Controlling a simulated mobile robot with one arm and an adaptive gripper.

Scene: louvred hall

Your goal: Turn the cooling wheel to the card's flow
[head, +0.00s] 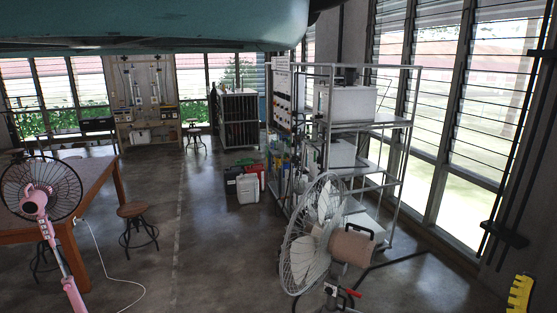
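I cannot make out a cooling wheel or a flow card in the head view. A metal-framed rig (412,98) stands right of centre, with white boxes (345,103) on its shelves and a panel of small fittings (283,95) on its left side. Any wheel or card on it is too small or hidden to tell. A small red handle-like part (350,293) shows low, by the base of the large fan. My gripper is not in view.
A large caged fan (305,235) stands in front of the rig. A pink fan (40,195), a wooden table (95,190) and a stool (135,210) are at left. Containers (247,188) sit mid-floor. A white cable (100,260) lies left. The centre-left floor is clear.

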